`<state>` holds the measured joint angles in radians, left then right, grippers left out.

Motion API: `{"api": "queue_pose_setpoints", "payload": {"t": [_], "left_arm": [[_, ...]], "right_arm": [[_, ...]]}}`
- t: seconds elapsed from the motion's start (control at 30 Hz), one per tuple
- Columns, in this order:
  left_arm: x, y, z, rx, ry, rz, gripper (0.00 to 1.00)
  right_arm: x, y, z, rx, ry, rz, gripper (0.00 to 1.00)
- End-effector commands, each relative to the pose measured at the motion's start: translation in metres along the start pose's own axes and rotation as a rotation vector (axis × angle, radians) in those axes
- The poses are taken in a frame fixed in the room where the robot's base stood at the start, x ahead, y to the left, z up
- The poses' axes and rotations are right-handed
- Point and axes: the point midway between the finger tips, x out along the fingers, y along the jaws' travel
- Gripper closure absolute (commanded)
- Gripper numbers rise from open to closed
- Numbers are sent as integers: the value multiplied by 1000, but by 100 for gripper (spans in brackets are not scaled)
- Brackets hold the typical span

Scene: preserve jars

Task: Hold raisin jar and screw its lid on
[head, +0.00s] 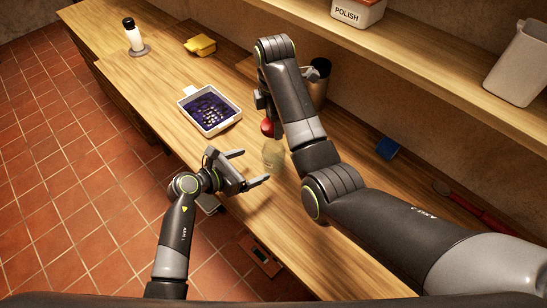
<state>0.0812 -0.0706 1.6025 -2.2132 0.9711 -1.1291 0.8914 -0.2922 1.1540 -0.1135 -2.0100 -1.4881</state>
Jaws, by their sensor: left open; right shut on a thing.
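A pale, see-through jar (272,155) stands upright on the wooden counter near the middle of the head view. My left gripper (256,165) is open, its two fingers pointing at the jar from the lower left. The jar is just beyond the fingertips or barely between them; I cannot tell which. A red lid (267,128) is just above the jar's top, at my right gripper (265,118), which is shut on it. My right arm hides part of the gripper. I cannot tell whether the lid touches the jar, and no label is readable.
A white tray (185,98) of dark pieces lies left of the jar. A brown container (318,92) stands behind my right arm. A blue block (387,147) and a red-handled tool (483,212) lie along the wall. An orange-red device (260,254) is at the front edge.

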Motion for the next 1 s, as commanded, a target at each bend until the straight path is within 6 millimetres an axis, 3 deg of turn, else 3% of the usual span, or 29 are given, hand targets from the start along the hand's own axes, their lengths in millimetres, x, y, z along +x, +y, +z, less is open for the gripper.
{"api": "queue_pose_setpoints", "payload": {"t": [0.2, 0.5, 0.7, 1.0], "left_arm": [[39, -1, 1, -1, 0, -3, 10], [79, 0, 1, 0, 0, -2, 10], [94, -1, 0, 0, 0, -2, 10], [98, -1, 0, 0, 0, 0, 10]], "right_arm": [[0, 0, 0, 0, 0, 0, 63], [0, 0, 0, 0, 0, 0, 63], [0, 0, 0, 0, 0, 0, 63], [0, 0, 0, 0, 0, 0, 63]]}}
